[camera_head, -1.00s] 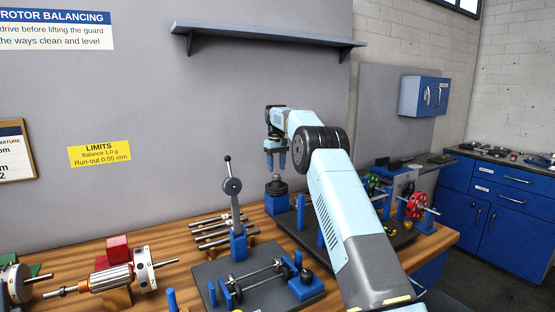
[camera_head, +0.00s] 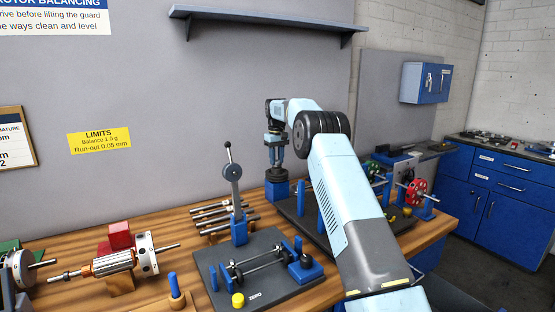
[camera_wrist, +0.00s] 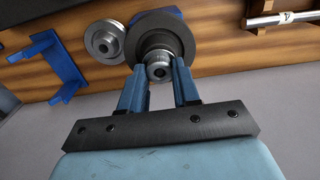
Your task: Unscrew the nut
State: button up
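The nut (camera_wrist: 158,71) is a small grey metal piece on top of a dark round disc (camera_wrist: 160,42), seen end-on in the wrist view. The disc sits on a blue block (camera_head: 276,189) at the back of the bench in the head view. My gripper (camera_wrist: 159,66) points down over it, with one blue fingertip on each side of the nut. The fingers stand apart about as widely as before, and I cannot make out firm contact. In the head view my gripper (camera_head: 274,150) is just above the disc, and the nut is hidden there.
Beside the disc are a lighter round part (camera_wrist: 104,41) and a blue bracket (camera_wrist: 56,66). A shelf (camera_head: 265,24) hangs above. A red-wheeled rotor (camera_head: 415,193) stands right.

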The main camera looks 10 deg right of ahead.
jog(key=c, duration=0.3)
jog(key=n, duration=0.3)
jog(key=shift+c, duration=0.3)
jog(key=n, duration=0.8)
jog(key=shift+s+n, duration=0.1)
jog(key=shift+n, duration=0.2)
jog(key=n, duration=0.5)
jog(key=shift+n, duration=0.9)
jog(key=shift+a+r, duration=0.1)
